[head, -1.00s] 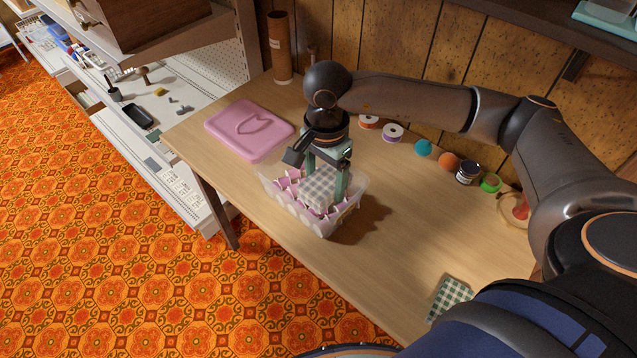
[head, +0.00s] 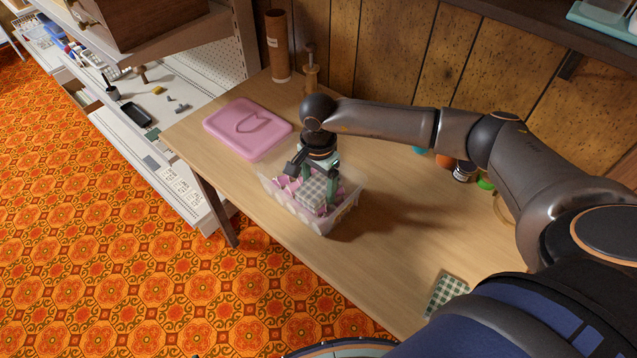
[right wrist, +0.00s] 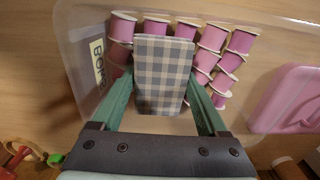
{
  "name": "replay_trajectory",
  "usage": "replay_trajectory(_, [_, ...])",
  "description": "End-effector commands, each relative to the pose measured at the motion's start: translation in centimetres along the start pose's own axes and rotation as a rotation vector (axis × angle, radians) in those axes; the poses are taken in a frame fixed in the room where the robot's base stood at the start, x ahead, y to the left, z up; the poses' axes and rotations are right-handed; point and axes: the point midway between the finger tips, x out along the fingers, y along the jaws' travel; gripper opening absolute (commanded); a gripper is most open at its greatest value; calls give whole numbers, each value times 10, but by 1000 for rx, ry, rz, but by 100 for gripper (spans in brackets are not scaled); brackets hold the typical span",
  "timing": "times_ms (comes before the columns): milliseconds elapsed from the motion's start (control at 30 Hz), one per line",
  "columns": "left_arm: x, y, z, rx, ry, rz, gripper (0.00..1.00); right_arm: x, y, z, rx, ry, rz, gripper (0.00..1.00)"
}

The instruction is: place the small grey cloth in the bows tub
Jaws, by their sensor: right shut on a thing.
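The small grey cloth (head: 314,190) is a folded grey-and-white check piece. It is between the fingers of my right gripper (head: 318,184), low inside the bows tub. The bows tub (head: 321,225) is a clear plastic box on the table holding several pink spools. In the right wrist view the cloth (right wrist: 163,75) shows between the green fingers of the right gripper (right wrist: 166,98), with pink spools around it. The tub's label (right wrist: 97,62) starts with "BO". I cannot tell whether the cloth rests on the tub's floor. My left gripper is out of view.
A pink lid (head: 248,128) lies left of the tub on the wooden table (head: 400,240). A green check cloth (head: 446,294) lies near the front edge. A brown tube (head: 278,48) stands at the back. Jars sit behind the right arm. The table right of the tub is clear.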

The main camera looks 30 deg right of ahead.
Motion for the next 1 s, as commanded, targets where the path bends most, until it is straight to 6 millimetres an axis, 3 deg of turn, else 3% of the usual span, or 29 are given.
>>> replay_trajectory(167, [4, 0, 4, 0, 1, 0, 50, 5, 0, 0, 0, 0, 0, 22])
replay_trajectory(200, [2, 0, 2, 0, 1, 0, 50, 3, 0, 0, 1, 0, 0, 81])
replay_trajectory(367, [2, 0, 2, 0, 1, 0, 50, 3, 0, 0, 1, 0, 0, 99])
replay_trajectory(767, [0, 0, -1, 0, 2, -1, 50, -7, -1, 0, 1, 0, -2, 100])
replay_trajectory(1000, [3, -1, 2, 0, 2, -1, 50, -56, -1, -1, 0, 1, -7, 100])
